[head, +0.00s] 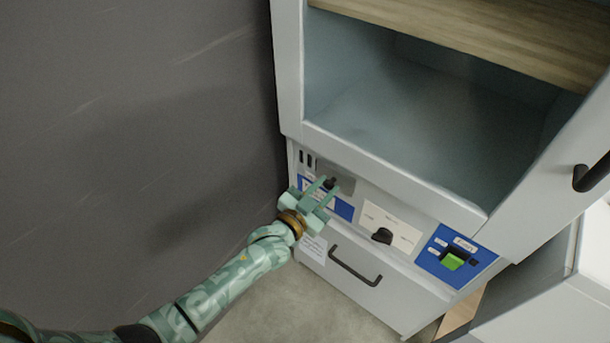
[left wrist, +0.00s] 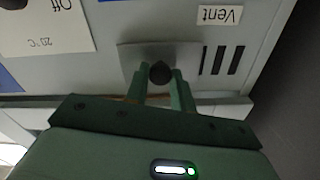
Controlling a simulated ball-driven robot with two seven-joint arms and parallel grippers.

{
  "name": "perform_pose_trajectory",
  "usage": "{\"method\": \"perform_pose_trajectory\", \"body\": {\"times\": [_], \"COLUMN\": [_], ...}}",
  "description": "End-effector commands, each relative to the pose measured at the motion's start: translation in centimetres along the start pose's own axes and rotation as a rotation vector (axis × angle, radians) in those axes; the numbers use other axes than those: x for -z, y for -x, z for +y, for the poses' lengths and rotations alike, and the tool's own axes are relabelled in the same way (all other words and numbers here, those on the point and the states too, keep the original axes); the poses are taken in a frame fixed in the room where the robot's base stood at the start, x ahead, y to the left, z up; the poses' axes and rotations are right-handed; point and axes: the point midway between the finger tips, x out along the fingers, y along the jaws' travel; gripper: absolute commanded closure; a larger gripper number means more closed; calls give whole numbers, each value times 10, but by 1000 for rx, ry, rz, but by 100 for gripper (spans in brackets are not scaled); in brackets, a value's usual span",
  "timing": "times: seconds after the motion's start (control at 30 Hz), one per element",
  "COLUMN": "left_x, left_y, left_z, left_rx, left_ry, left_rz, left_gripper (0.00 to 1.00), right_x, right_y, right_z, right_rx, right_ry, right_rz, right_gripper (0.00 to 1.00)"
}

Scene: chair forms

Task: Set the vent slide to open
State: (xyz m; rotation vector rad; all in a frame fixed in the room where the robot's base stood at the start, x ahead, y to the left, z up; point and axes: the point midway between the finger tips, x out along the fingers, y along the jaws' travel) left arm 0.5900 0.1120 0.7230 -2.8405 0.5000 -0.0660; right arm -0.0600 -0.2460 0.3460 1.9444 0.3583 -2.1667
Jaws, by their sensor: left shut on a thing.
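The vent slide's dark knob (left wrist: 160,73) sits on a grey plate (left wrist: 130,55) beside dark vent slots (left wrist: 222,60) and a "Vent" label (left wrist: 219,15) in the left wrist view. In the head view the knob (head: 331,183) shows at the left end of the cabinet's control panel. My left gripper (head: 325,189) reaches it from the lower left. In the left wrist view the fingers of my left gripper (left wrist: 161,83) are shut on the knob, one on each side. Part of the slide plate is hidden behind the fingers. My right gripper is not in view.
A black dial (head: 382,236) on a white label and a green switch (head: 452,261) on a blue panel sit to the right. A drawer with a black handle (head: 354,266) is below. A dark wall (head: 140,120) stands left. An open compartment (head: 420,110) is above.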

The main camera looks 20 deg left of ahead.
Motion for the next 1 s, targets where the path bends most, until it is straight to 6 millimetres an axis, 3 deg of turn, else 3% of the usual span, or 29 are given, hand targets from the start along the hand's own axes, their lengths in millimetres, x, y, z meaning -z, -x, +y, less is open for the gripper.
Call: {"method": "perform_pose_trajectory", "body": {"times": [0.13, 0.43, 0.47, 0.53, 0.83, 1.0], "left_x": [5, 4, 4, 4, 5, 8], "left_y": [0, 1, 1, 1, 2, 21], "left_z": [17, 22, 22, 22, 20, 19], "left_rx": [-1, -4, -5, -5, -2, -1], "left_ry": [-1, -1, -1, -1, -2, -3], "left_rz": [-1, -2, -2, -2, -1, -1], "left_gripper": [100, 100, 73, 54, 54, 54], "right_x": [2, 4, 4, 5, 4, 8], "right_y": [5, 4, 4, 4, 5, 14], "right_z": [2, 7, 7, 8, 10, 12], "right_rx": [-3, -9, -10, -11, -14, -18], "right_ry": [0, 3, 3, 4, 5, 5], "right_rz": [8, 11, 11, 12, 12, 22], "right_gripper": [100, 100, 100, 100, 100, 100]}}
